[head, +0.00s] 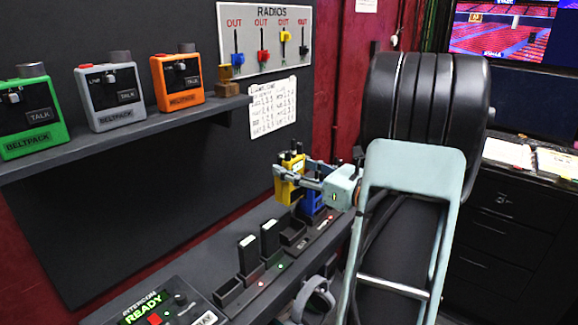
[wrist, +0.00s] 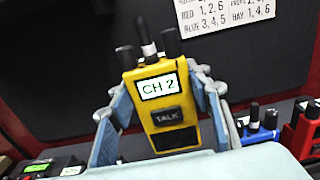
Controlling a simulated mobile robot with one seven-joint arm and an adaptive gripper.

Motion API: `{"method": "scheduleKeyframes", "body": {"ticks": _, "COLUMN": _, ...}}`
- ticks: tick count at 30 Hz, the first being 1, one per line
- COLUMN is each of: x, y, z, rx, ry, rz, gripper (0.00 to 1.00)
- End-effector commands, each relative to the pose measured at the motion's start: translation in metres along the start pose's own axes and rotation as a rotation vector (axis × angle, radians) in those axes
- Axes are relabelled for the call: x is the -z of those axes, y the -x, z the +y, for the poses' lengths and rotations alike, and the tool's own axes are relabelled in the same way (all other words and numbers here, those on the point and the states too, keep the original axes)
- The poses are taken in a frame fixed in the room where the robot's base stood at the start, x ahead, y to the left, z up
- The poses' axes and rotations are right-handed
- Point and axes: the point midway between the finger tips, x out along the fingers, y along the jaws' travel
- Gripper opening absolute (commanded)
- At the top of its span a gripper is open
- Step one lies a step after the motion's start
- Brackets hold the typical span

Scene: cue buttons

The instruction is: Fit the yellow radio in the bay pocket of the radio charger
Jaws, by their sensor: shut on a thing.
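My gripper (head: 292,176) is shut on the yellow radio (head: 285,190) and holds it upright above the far end of the radio charger (head: 260,284). In the wrist view the radio (wrist: 170,131) faces me between the two fingers (wrist: 160,112), with "CH 2" on its screen and a "TALK" button. The charger is a dark row of pockets with small lights. Two black units stand in its middle pockets. A near pocket (head: 228,291) looks empty, and another open pocket (head: 292,232) lies below the held radio. A blue radio (head: 307,207) stands just beyond, partly hidden.
A shelf (head: 130,133) with green, grey and orange beltpacks runs along the wall at left. An intercom box (head: 160,312) reading "READY" and a headset (head: 313,300) lie near the front. A "RADIOS" board (head: 262,38) and a white number sheet (head: 272,106) are on the wall.

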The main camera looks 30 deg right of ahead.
Motion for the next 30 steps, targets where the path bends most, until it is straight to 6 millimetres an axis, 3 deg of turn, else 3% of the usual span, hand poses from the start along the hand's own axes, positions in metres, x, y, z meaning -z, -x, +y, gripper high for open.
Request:
{"method": "scheduleKeyframes", "body": {"ticks": 26, "x": 0.058, "y": 0.0, "z": 0.0, "rx": 0.0, "ry": 0.001, "rz": -0.002, "gripper": 0.16}}
{"method": "scheduleKeyframes", "body": {"ticks": 30, "x": 0.056, "y": 0.0, "z": 0.0, "rx": 0.0, "ry": 0.001, "rz": -0.002, "gripper": 0.16}}
